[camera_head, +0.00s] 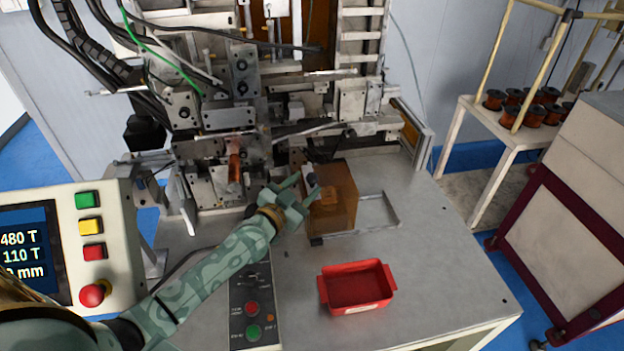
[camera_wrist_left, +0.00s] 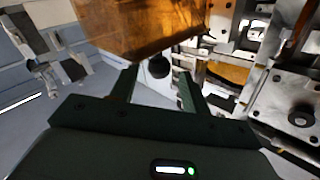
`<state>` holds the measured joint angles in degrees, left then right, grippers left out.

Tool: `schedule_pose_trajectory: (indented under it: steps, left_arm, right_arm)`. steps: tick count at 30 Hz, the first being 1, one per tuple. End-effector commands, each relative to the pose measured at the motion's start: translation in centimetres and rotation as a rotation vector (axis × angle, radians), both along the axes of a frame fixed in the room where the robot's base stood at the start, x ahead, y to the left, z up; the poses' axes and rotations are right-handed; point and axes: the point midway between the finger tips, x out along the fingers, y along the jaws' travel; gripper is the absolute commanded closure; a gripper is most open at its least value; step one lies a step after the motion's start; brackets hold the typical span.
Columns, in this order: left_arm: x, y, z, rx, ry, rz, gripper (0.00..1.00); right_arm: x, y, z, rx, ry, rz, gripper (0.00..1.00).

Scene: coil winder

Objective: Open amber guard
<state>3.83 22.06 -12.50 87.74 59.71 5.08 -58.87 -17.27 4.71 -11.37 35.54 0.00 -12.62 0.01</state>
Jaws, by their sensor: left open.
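The amber guard (camera_head: 338,208) is a see-through orange-brown box on the machine table, in front of the coil winder (camera_head: 240,90). A dark round knob (camera_head: 312,179) sits at its left side. My left gripper (camera_head: 308,188) is at that side of the guard, with its fingers toward the knob. In the left wrist view the guard (camera_wrist_left: 140,28) fills the top, and the dark knob (camera_wrist_left: 158,67) shows between and just beyond the open fingertips of my left gripper (camera_wrist_left: 158,80). I cannot tell whether the fingers touch it. My right gripper is not in view.
A grey rail frame (camera_head: 395,210) lies on the table right of the guard. A red tray (camera_head: 357,287) stands at the front. A button panel (camera_head: 252,310) lies beneath my left forearm. A control screen (camera_head: 35,255) stands at left. Copper spools (camera_head: 535,115) stand on a side table.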

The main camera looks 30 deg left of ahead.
Motion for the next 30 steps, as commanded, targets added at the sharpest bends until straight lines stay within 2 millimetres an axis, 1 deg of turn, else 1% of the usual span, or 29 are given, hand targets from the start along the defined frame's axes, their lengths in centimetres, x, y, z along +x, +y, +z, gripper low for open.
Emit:
schedule_pose_trajectory:
  steps: [1,3,6,10,17,18,20,21,23,27,29,30]
  left_arm:
    - [1.0,-0.1,-0.1,0.0,-0.001,0.001,0.53]
    - [2.1,-0.3,-0.1,0.001,-0.001,0.0,0.53]
    - [3.2,-0.5,-0.1,-0.001,-0.001,0.001,0.53]
    - [3.9,-0.6,-0.1,0.001,0.0,0.0,0.53]
    - [4.0,-0.6,0.0,0.0,0.0,0.0,0.53]
    - [4.0,-0.6,0.0,0.0,0.0,0.0,0.56]
    - [4.0,-0.6,0.0,0.0,0.0,0.0,0.73]
    - [4.0,-0.6,0.0,0.0,0.0,0.0,0.84]
    - [4.0,-0.6,0.0,0.0,0.0,0.0,1.0]
    - [4.1,-0.7,0.0,-0.001,0.0,0.0,1.0]
    - [4.5,-1.2,0.0,-0.003,0.001,0.001,1.0]
    - [4.9,-1.8,0.1,-0.004,0.0,0.001,1.0]
  right_arm:
    - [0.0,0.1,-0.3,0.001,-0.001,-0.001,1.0]
    - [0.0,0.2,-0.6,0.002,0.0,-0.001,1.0]
    - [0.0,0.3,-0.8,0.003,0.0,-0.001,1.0]
    - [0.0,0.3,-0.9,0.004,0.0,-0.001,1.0]
    - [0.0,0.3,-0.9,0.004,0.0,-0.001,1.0]
    - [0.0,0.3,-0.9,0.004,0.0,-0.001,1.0]
    - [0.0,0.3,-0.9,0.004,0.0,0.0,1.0]
    - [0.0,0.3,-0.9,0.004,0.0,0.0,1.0]
    - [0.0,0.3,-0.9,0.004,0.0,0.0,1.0]
    - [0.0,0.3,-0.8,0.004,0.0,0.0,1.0]
    - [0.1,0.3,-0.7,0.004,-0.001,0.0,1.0]
    - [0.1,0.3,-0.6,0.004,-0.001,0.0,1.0]
